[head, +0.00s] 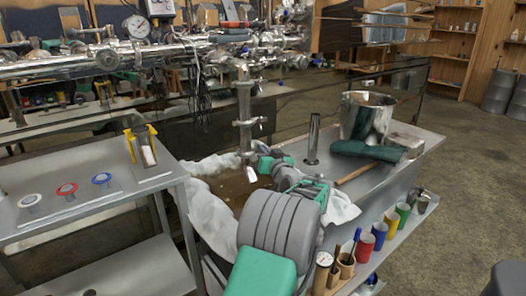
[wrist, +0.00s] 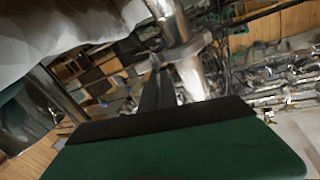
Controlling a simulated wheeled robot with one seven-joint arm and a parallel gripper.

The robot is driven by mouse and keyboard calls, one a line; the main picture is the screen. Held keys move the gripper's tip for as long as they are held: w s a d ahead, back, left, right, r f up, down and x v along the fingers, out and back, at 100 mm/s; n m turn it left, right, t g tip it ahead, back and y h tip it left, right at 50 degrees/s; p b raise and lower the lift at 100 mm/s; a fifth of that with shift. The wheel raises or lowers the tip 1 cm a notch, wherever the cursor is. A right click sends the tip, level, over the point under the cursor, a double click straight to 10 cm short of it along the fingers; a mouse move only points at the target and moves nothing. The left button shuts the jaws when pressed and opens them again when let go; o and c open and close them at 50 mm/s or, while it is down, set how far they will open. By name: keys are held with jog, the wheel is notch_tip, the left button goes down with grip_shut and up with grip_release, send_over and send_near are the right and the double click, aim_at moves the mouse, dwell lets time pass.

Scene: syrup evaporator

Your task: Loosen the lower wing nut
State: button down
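A shiny vertical pipe (head: 244,105) hangs from the horizontal pipework in the head view, with clamp collars along it. A lower clamp (head: 247,122) sits partway down, with a small part sticking out to its right. The wing nut itself is too small to make out for certain. My gripper (head: 262,158) is beside the pipe's lower end, just to its right and below that clamp. In the wrist view, the dark fingers of my gripper (wrist: 160,85) point toward the bright pipe (wrist: 190,75) and a clamp collar (wrist: 188,48). Contact and finger gap are unclear.
A steel pot (head: 367,117) and dark green gloves (head: 370,150) sit on the metal bench at right. Crumpled white cloth (head: 208,212) borders the brownish pan below the pipe. Colored cups (head: 380,236) line the front shelf. A grey table (head: 100,210) stands left.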

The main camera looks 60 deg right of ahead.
jog(key=c, duration=1.6)
grip_release()
jog(key=v, duration=0.8)
jog(key=shift+w, duration=0.1)
jog(key=shift+w, duration=0.1)
